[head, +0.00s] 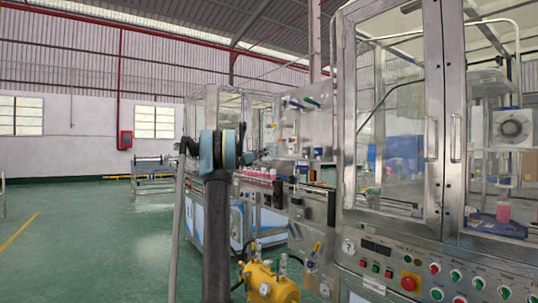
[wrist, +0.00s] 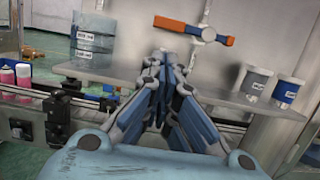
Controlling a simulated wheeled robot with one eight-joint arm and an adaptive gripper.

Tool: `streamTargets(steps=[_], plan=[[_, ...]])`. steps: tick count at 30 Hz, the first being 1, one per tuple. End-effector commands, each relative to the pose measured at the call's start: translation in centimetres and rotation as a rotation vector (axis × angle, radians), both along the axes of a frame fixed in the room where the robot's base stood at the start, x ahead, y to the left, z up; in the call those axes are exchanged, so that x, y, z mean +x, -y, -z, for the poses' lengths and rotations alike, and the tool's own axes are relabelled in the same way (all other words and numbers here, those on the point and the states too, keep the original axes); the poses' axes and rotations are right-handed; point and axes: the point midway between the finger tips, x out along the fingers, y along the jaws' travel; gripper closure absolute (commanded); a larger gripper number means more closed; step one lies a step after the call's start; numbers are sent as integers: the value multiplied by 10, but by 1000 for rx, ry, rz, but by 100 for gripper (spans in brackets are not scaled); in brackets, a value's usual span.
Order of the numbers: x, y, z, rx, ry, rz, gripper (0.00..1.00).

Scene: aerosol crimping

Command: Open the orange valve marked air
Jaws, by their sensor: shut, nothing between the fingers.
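A valve with an orange lever handle (wrist: 183,27) shows at the top of the wrist view, on a vertical metal pipe against a steel panel. My gripper (wrist: 161,56) is shut and empty. In the wrist view its fingertips are below the handle and appear apart from it. In the head view I cannot surely pick out the orange valve; the panel (head: 302,132) carries small blue and green handles.
A steel shelf (wrist: 112,72) below the valve holds clear labelled containers (wrist: 93,35) at left and two grey-and-blue cups (wrist: 257,85) at right. A glazed machine cabinet (head: 395,130) stands right; green floor is clear at left.

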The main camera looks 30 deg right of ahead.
Motion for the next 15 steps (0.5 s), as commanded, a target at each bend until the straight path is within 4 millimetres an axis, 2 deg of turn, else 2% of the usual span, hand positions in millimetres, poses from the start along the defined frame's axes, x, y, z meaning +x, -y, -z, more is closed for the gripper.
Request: streamTargets(steps=[15], plan=[[5,74,-18,2,2,1,100]])
